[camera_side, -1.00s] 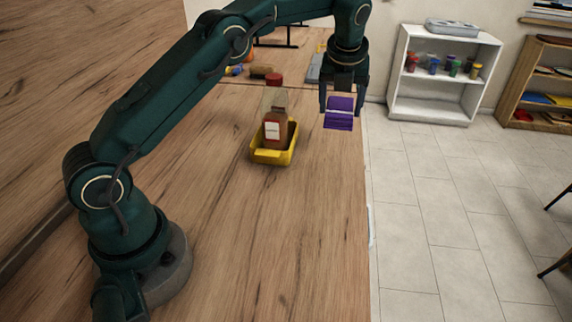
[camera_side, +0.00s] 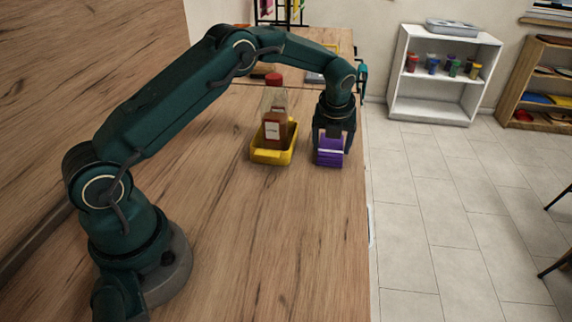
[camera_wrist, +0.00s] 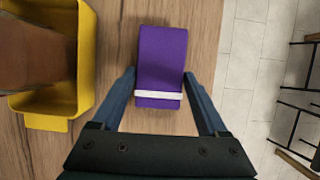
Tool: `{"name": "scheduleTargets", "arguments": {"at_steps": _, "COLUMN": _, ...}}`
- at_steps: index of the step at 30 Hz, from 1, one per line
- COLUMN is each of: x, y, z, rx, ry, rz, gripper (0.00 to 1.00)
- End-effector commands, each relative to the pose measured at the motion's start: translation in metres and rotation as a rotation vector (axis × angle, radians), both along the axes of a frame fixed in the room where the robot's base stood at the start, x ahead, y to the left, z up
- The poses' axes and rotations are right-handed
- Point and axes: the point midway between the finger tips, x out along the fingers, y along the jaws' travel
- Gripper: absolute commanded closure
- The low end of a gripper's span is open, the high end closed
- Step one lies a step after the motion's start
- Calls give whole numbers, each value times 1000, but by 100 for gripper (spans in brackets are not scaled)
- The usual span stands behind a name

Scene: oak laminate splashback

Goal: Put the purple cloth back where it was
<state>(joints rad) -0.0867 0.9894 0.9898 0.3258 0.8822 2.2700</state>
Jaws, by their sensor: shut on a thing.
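The purple cloth (camera_side: 329,153) is a folded bundle with a white band near one end. It is at the worktop's right edge side, to the right of the yellow tray (camera_side: 270,157). My gripper (camera_side: 331,150) points down with its fingers on either side of the cloth, shut on it. In the wrist view the cloth (camera_wrist: 161,62) lies between the finger tips (camera_wrist: 160,80), over the wood. I cannot tell whether it touches the worktop.
A bottle with a red cap (camera_side: 274,108) stands in the yellow tray, close to the left of my gripper. The worktop's right edge drops to a tiled floor (camera_side: 440,210). The worktop (camera_side: 270,240) in front is clear.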

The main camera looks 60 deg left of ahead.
Motion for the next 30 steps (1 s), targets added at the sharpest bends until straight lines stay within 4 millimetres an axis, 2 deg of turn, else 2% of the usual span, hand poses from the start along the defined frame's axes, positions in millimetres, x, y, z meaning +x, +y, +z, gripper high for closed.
{"name": "scheduleTargets", "arguments": {"at_steps": 8, "x": 0, "y": 0, "z": -2, "rx": 0, "ry": 0, "rz": 0, "gripper": 68}}
{"name": "scheduleTargets", "arguments": {"at_steps": 9, "x": 0, "y": 0, "z": -3, "rx": 0, "ry": 0, "rz": 0, "gripper": 20}}
{"name": "scheduleTargets", "arguments": {"at_steps": 11, "x": 0, "y": 0, "z": -3, "rx": 0, "ry": 0, "rz": 0, "gripper": 0}}
{"name": "scheduleTargets", "arguments": {"at_steps": 18, "x": 0, "y": 0, "z": -2, "rx": 0, "ry": 0, "rz": 1, "gripper": 0}}
{"name": "scheduleTargets", "arguments": {"at_steps": 22, "x": -1, "y": -1, "z": 6, "rx": 0, "ry": -2, "rz": 1, "gripper": 0}}
{"name": "scheduleTargets", "arguments": {"at_steps": 26, "x": -6, "y": -7, "z": 24, "rx": 0, "ry": -4, "rz": 0, "gripper": 0}}
{"name": "scheduleTargets", "arguments": {"at_steps": 30, "x": -13, "y": -15, "z": 53, "rx": -1, "ry": -6, "rz": -1, "gripper": 0}}
